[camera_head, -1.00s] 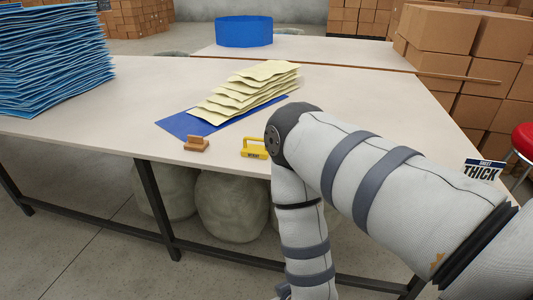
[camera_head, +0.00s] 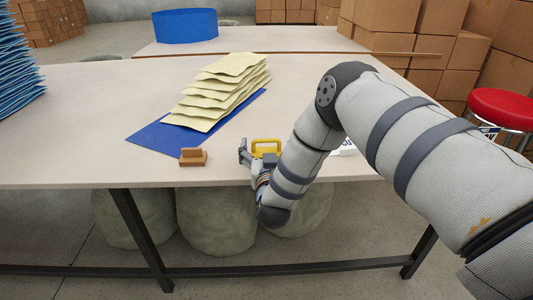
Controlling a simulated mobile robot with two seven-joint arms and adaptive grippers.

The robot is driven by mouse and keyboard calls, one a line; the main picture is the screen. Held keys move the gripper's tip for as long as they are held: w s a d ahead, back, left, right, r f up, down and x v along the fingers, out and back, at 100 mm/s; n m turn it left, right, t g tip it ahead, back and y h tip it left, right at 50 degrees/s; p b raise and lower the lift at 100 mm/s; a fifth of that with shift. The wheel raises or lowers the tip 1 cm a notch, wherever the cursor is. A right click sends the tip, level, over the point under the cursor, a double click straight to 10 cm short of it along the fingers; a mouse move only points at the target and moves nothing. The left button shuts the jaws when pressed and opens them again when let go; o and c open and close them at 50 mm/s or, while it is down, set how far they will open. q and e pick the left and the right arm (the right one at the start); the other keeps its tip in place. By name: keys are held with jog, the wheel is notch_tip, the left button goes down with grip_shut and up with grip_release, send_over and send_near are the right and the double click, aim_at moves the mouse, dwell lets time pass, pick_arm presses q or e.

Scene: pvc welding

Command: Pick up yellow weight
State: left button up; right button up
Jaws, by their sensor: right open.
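The yellow weight (camera_head: 266,147) stands near the front edge of the table (camera_head: 85,130), its handle upward. Its lower part is partly hidden by my right gripper and arm. My right gripper (camera_head: 249,155) is at the table's front edge, just left of and in front of the weight. It is open, with one dark finger raised to the left of the weight. The other finger is hard to make out, and I cannot tell whether the gripper touches the weight. My left gripper is not in view.
A small brown wooden block (camera_head: 193,157) lies left of the gripper. Yellow sheets (camera_head: 222,92) are fanned over a blue sheet (camera_head: 160,137) behind it. A blue stack (camera_head: 15,65) stands far left. A red stool (camera_head: 502,108) is at right. The table's left middle is clear.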

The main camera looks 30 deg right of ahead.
jog(key=shift+w, duration=0.15)
jog(key=shift+r, duration=0.1)
jog(key=c, duration=1.9)
jog(key=shift+c, duration=0.2)
jog(key=shift+r, duration=0.1)
